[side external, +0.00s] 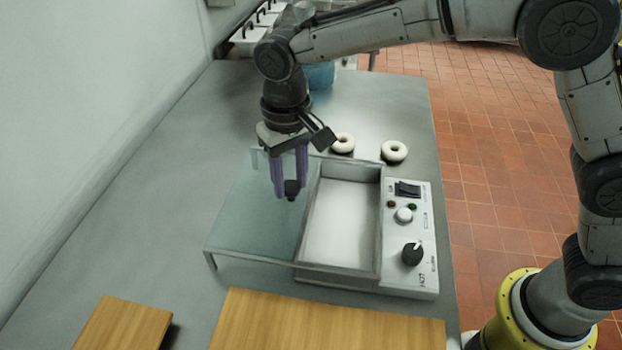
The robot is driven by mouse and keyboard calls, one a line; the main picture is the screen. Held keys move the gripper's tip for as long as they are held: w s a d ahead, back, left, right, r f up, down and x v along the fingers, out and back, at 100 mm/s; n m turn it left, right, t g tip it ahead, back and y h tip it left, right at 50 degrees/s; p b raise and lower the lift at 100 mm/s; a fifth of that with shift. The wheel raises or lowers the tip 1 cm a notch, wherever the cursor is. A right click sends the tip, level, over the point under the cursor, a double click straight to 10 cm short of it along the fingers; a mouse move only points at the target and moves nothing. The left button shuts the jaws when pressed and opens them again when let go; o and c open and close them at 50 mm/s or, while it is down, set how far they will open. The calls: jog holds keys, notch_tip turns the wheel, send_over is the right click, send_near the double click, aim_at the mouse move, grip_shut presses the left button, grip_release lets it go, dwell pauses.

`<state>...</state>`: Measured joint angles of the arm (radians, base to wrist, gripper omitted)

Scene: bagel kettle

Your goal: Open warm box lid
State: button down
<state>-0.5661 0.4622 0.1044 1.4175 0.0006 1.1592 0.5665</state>
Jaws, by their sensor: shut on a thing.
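The warm box (371,281) stands on the grey counter, with a white inner tray floor (340,225) and a control panel (409,262) on its right. Its clear, greenish lid (245,225) lies to the left of the opening, roughly level over the counter, with its right edge along the box's left wall. The box's inside shows uncovered. My gripper (290,188) points down over the lid's right part. Its purple fingers are shut on a small black knob (292,190) of the lid. The contact is partly hidden by the fingers.
Two pale bagels (394,151) lie on the counter behind the box. A blue container (320,75) stands farther back, partly hidden by my arm. Wooden boards (325,322) lie in front. A wall borders the counter on the left; bare counter surrounds the lid.

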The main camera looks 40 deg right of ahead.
jog(key=shift+w+a+r, duration=0.1)
jog(key=shift+c, duration=2.3)
grip_release()
notch_tip(320, 180, up, 14)
